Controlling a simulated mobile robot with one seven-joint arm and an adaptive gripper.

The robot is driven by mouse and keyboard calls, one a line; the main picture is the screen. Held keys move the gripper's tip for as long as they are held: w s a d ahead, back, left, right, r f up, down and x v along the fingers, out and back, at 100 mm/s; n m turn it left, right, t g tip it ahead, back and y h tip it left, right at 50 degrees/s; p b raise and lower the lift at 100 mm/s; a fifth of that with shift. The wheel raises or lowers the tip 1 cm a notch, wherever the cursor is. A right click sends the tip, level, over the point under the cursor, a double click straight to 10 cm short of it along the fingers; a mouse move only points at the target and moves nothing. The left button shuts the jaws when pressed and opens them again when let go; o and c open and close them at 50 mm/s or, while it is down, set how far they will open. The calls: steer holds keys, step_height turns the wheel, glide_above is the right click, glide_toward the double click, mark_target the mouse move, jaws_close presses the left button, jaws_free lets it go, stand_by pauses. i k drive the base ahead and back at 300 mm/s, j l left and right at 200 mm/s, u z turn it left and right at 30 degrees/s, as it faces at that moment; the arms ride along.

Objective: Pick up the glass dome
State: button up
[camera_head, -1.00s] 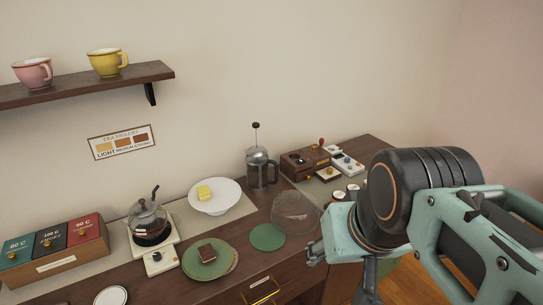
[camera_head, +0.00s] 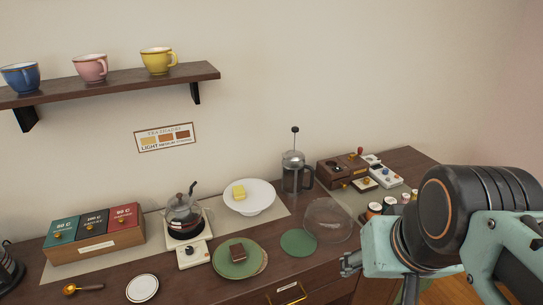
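The clear glass dome (camera_head: 328,220) rests on the dark wooden counter, at its right half, beside a flat green disc (camera_head: 298,243). It is transparent and its edges are faint. My gripper (camera_head: 349,263) shows only in small part at the left end of my teal and black arm, in front of and slightly right of the dome in the picture. It appears apart from the dome. Its fingers are too small and partly hidden to tell whether they are open or shut.
A French press (camera_head: 295,175) stands behind the dome, and a wooden box (camera_head: 342,171) and small jars (camera_head: 375,209) are to the right. A white cake stand (camera_head: 262,202) with butter and a green plate (camera_head: 226,262) with a brown square are left. The front counter beside the saucer (camera_head: 142,288) is partly clear.

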mark_target(330, 221)
steer(key=i+l, duration=0.2)
steer(key=l, duration=0.15)
steer(key=i+l+u, duration=0.15)
steer(key=l, duration=0.2)
steer(key=i+l, duration=0.25)
steer(key=i+l+u, duration=0.15)
steer(key=l, duration=0.3)
steer(key=i+l, duration=0.15)
steer(key=l, duration=0.2)
steer(key=j+z, duration=0.2)
steer(key=i+l+u, duration=0.15)
steer(key=l+u, duration=0.2)
steer(key=l, duration=0.2)
steer(key=i+j, duration=0.15)
